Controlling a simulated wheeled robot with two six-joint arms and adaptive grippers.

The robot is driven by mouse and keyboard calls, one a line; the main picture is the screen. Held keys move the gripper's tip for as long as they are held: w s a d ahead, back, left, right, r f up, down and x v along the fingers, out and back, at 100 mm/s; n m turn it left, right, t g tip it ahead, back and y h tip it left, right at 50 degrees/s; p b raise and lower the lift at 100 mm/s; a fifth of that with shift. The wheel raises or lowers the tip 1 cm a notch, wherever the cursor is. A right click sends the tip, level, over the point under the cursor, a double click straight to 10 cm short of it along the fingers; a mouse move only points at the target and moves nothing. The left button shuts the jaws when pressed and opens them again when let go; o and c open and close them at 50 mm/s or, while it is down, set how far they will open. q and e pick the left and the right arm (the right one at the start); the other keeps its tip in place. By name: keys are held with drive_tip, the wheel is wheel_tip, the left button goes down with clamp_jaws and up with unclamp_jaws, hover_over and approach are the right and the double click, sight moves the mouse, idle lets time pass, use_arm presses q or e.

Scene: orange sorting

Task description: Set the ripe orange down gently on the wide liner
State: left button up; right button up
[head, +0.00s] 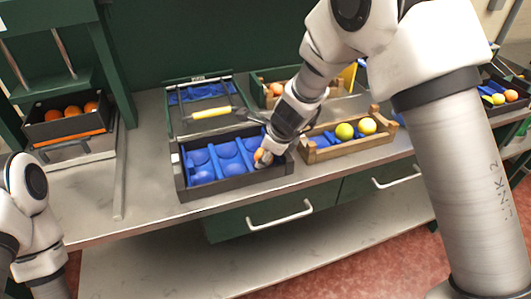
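An orange (259,154) shows at the tip of my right gripper (264,159), low over the right end of a black crate (233,186). The gripper's fingers appear closed around the orange and partly hide it. The crate holds a wide blue liner (228,150) with several round hollows; those that show look empty. Whether the orange touches the liner I cannot tell. My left arm is at the lower left edge, and its gripper is out of view.
A wooden crate (352,147) with a yellow-green and a yellow fruit stands close on the right. Behind are a green-framed tray (178,122) with a yellow-handled tool (211,112) and another crate of oranges. A dark bin (43,132) of oranges stands left. The counter's left part (150,180) is clear.

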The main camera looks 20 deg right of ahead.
drive_tip(key=shift+f, duration=0.1)
drive_tip(key=o, duration=1.2)
drive_tip(key=shift+o, duration=0.2)
wheel_tip(320, 180, up, 8)
drive_tip(key=p, duration=0.8)
